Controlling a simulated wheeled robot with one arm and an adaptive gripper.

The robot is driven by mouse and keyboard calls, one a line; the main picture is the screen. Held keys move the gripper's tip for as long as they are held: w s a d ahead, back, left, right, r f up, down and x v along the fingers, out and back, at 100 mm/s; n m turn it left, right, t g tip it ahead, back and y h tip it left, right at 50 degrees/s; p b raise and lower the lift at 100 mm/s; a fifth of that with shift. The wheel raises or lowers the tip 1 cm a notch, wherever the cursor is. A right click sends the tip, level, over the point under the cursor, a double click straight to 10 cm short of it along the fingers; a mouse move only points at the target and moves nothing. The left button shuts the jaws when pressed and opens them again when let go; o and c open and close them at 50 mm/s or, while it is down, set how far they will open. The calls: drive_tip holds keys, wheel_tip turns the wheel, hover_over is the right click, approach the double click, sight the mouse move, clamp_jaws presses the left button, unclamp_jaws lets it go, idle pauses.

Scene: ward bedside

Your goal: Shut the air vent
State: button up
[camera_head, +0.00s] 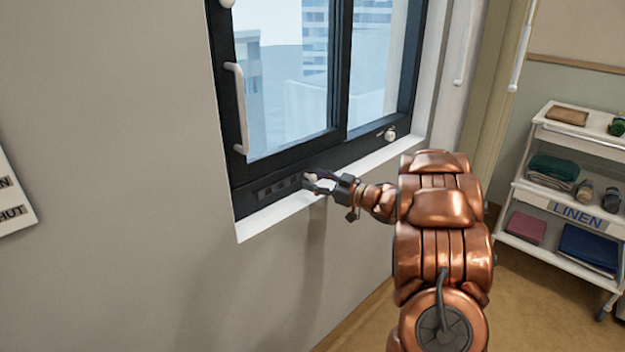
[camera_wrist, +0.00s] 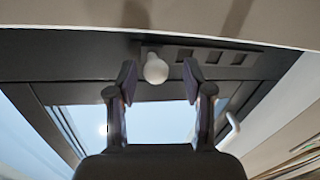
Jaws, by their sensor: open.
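The air vent (camera_head: 278,186) is a row of small dark slots in the black lower rail of the window. In the wrist view the slots (camera_wrist: 212,57) lie to the right of a pale round knob (camera_wrist: 155,68). The knob also shows in the head view (camera_head: 311,177), at the right end of the slots. My gripper (camera_head: 318,184) is at the knob. In the wrist view my gripper (camera_wrist: 159,82) is open, with one finger on each side of the knob and visible gaps between. I cannot tell how deep the knob sits between the fingertips.
A white sill (camera_head: 275,214) runs just below the vent. The window has a long white handle (camera_head: 238,108) and another small knob (camera_head: 389,135) at right. A partly cut-off sign (camera_head: 12,198) hangs at left. A linen trolley (camera_head: 545,195) stands at right.

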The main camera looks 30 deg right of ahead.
drive_tip(key=v, duration=1)
drive_tip(key=shift+s, duration=0.25)
drive_tip(key=shift+d, duration=0.1)
drive_tip(key=w+d+r+m+g+h, duration=0.25)
drive_tip(key=w+m+h, duration=0.2)
drive_tip(key=h, duration=0.65)
drive_tip(key=s+a+f+m+g+y, duration=0.1)
drive_tip(key=s+a+f+g, duration=0.35)
drive_tip(key=s+a, duration=0.8)
drive_tip(key=s+a+f+m+g+y, duration=0.1)
drive_tip(key=s+a+g, duration=0.75)
drive_tip(key=s, duration=0.75)
drive_tip(key=s+a+f+m+g+y, duration=0.1)
drive_tip(key=s+a+f+g+y, duration=0.2)
drive_tip(key=s+a, duration=1)
wheel_tip(320, 180, up, 16)
drive_tip(key=h+p, duration=0.1)
drive_tip(key=p, duration=1.4)
drive_tip(key=shift+w+d, duration=0.25)
drive_tip(key=shift+d, duration=0.25)
